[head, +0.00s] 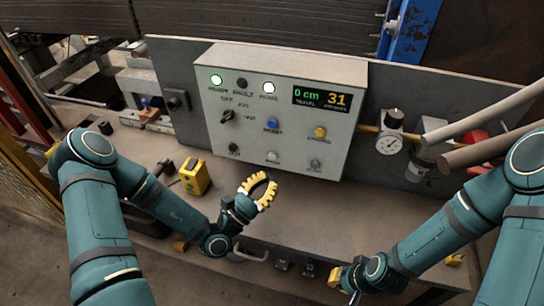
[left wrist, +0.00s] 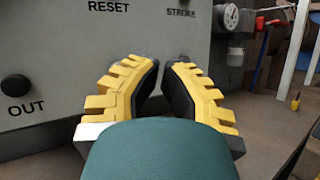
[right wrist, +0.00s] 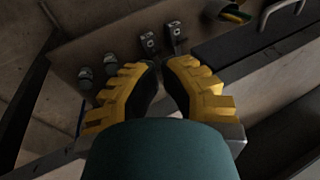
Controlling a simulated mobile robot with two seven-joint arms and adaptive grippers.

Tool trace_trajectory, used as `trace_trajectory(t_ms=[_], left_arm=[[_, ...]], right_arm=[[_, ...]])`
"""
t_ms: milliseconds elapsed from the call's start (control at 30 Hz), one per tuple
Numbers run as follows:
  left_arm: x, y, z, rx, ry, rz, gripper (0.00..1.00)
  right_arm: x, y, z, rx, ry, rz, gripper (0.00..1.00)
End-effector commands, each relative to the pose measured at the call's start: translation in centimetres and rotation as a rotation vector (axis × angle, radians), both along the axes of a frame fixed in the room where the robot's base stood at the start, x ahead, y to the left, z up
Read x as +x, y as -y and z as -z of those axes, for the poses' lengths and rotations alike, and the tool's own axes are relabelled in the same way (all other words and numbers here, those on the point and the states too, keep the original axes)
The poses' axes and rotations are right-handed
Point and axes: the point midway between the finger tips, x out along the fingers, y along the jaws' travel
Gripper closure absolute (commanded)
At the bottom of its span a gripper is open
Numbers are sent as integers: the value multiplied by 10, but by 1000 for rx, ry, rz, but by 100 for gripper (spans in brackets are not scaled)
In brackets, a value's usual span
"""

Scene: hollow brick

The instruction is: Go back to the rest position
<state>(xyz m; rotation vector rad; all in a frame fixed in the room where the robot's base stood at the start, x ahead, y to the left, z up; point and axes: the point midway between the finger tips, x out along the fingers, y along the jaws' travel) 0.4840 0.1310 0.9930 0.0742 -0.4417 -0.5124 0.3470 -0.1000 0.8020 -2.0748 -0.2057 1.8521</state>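My left gripper (head: 270,181) is raised in front of the lower part of the grey control box (head: 215,62), apart from it. In the left wrist view its yellow toothed fingers (left wrist: 161,68) lean together at the tips with nothing between them. My right gripper (head: 335,277) is low at the front edge of the bench, right of centre, and partly hidden by its own wrist. In the right wrist view its fingers (right wrist: 160,66) also come together at the tips, empty.
The box has knobs, buttons and a display (head: 322,98) reading 0 cm and 31; green and white lamps are lit. A yellow block (head: 195,177) stands on the bench (head: 165,150) left of my left gripper. A gauge (head: 389,144) and pipes are at right. A handle (head: 249,256) is at the front edge.

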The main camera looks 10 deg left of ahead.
Motion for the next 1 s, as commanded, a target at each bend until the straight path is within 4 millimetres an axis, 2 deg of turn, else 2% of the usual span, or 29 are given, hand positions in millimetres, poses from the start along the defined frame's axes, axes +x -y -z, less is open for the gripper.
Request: trace_trajectory(t_ms=[267,367,467,567,600,733,800,900,1000], left_arm=[[0,0,0,0,0,0,100],[0,0,0,0,0,0,100],[-19,34,3,51,-8,179,100],[-57,78,15,160,-25,451,100],[-78,94,24,223,-36,575,100],[-147,122,63,484,-58,933,100],[-178,122,87,653,-60,1089,100],[-209,107,125,924,-45,1253,100],[-220,82,158,1216,1,1346,100]], right_arm=[[0,0,0,0,1,0,100],[11,2,0,-5,24,20,100],[11,2,0,-5,24,19,100],[10,2,0,-5,23,19,100],[10,2,0,-5,23,19,100],[10,2,0,-5,23,19,100],[10,2,0,-5,23,19,100],[10,2,0,-5,24,18,100],[10,2,0,-5,24,18,100]])
